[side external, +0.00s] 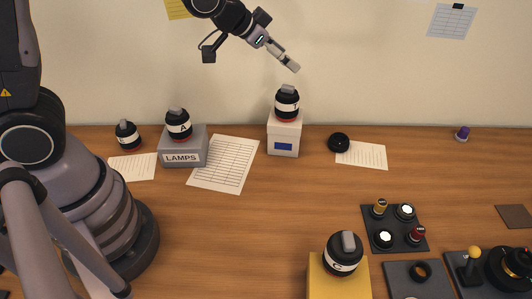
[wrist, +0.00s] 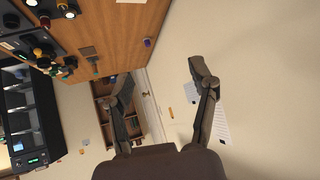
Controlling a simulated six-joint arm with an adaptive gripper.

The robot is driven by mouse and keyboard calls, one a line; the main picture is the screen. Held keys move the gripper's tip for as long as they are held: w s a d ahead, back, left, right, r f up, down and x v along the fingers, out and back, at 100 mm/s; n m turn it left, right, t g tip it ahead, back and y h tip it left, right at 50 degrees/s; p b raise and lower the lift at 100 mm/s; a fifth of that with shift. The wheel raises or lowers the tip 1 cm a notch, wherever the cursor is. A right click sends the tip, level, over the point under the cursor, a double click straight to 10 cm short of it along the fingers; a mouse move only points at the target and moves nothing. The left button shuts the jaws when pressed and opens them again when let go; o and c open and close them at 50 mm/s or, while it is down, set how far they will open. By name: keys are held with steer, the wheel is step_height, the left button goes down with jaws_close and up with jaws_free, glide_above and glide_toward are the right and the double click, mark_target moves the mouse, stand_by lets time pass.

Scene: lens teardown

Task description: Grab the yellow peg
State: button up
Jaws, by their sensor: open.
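A small yellow peg (side external: 380,206) with a dark top stands at the back left of a black plate (side external: 396,240) on the right side of the table. A dark red peg (side external: 417,235) and two white-topped round pieces (side external: 405,212) share the plate. My gripper (side external: 292,64) is high above the table at the back, well up and left of the plate, angled down to the right. In the wrist view my gripper (wrist: 161,78) has its fingers spread apart with nothing between them. Small yellowish pieces show at the upper left there, but I cannot tell which is the peg.
A white block (side external: 284,137) topped by a black labelled jar stands below my gripper. A yellow block (side external: 338,280) with another jar and a yellow-knobbed lever (side external: 474,254) are near the plate. The middle table is clear.

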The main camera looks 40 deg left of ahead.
steer(key=w+d+f+m+h, duration=0.2)
steer(key=w+d+f+h, duration=0.1)
steer(key=d+f, duration=0.85)
steer(key=m+h, duration=0.2)
steer(key=h, duration=0.2)
glide_toward(381, 202)
steer(key=shift+t, duration=0.3)
steer(key=x, duration=0.4)
steer(key=shift+d+f, duration=0.2)
steer(key=shift+d, duration=0.1)
steer(key=shift+x, duration=2.9)
steer(key=shift+a, duration=0.1)
jaws_close()
